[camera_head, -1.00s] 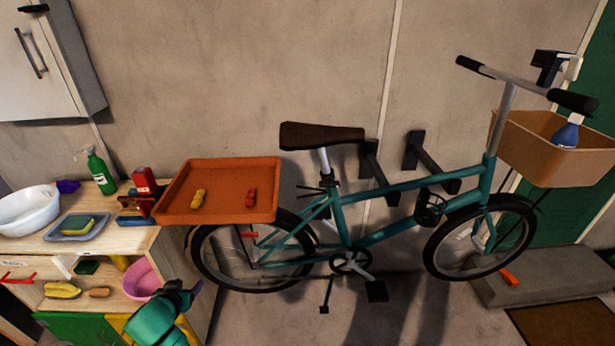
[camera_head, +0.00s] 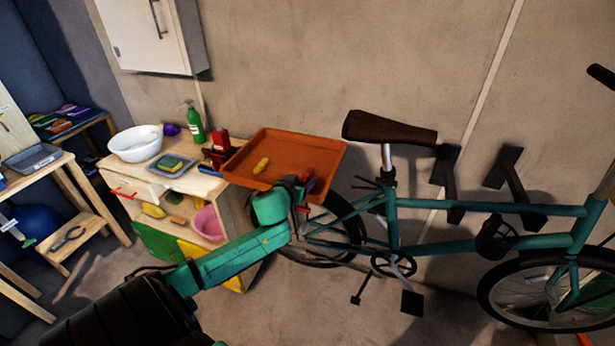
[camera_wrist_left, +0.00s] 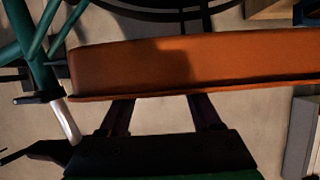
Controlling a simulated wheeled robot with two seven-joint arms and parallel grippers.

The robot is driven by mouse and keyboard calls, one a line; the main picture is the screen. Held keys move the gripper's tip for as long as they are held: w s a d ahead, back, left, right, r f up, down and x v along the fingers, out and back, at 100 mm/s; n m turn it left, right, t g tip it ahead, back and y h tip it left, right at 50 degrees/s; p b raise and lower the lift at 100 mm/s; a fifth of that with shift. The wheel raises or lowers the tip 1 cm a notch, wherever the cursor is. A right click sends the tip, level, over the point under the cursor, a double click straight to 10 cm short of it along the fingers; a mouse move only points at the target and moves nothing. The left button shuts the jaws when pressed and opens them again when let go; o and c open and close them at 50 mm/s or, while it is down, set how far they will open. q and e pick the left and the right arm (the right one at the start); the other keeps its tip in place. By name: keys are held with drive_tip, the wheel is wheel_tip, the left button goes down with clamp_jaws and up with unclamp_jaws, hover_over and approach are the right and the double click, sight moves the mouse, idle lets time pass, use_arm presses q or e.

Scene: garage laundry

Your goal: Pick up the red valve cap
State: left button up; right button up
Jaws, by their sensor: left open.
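A small red piece, the likely red valve cap (camera_head: 308,174), lies in the orange tray (camera_head: 262,138) behind the bicycle saddle. A similar yellow piece (camera_head: 261,165) lies to its left in the tray. My left gripper (camera_head: 299,189) is at the tray's near right edge, just in front of the red piece in the picture. In the left wrist view its two fingers (camera_wrist_left: 163,112) are apart with nothing seen between them, and the tray's wall (camera_wrist_left: 190,66) crosses just beyond them. The red piece is hidden in that view. My right gripper is not in view.
The bicycle's saddle (camera_head: 388,128) and teal frame (camera_head: 490,208) stand right of the tray. A wooden cabinet (camera_head: 188,182) on the left holds a white basin (camera_head: 136,143), a green bottle (camera_head: 194,124) and a sponge on a dish. Another red part (camera_head: 302,208) shows below the gripper.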

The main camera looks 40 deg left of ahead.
sight(303, 179)
use_arm(q)
drive_tip(key=x, duration=0.2)
drive_tip(key=shift+w+a+f, duration=0.1)
drive_tip(key=shift+w+a, duration=0.15)
drive_tip(key=shift+w+f, duration=0.15)
drive_tip(key=shift+d, duration=0.1)
clamp_jaws()
